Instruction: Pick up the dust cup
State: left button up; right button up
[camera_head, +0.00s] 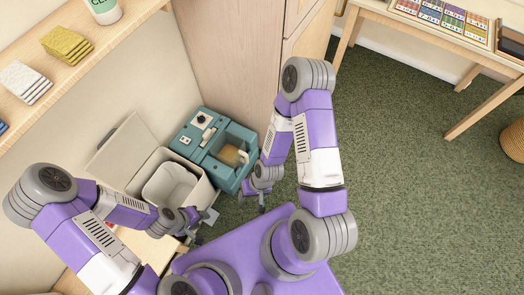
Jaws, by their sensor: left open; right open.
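A teal machine (196,146) stands on the floor against the wooden cabinet. An amber, cup-like part (230,155), which looks like the dust cup, sits in the recess on its right side. My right gripper (258,204) is open and empty, pointing down just in front of and to the right of the machine, apart from the amber part. My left gripper (202,226) is open and empty, low by the front right corner of the cream bin (160,189). Its fingertips are small and partly hidden.
The cream bin stands open left of the machine, its lid (118,150) raised behind it. A wooden shelf (72,72) with sponges is at upper left. A wooden table (440,30) stands at upper right. Green carpet (420,170) is clear at right.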

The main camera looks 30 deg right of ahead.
aim_at(229, 148)
jog(key=z, duration=0.15)
jog(key=k, duration=0.25)
jog(key=z, duration=0.25)
jog(key=i, duration=0.35)
jog(key=u, duration=3.7)
jog(key=k, duration=1.3)
jog(key=z, duration=1.65)
jog(key=i, duration=0.5)
jog(key=z, duration=0.1)
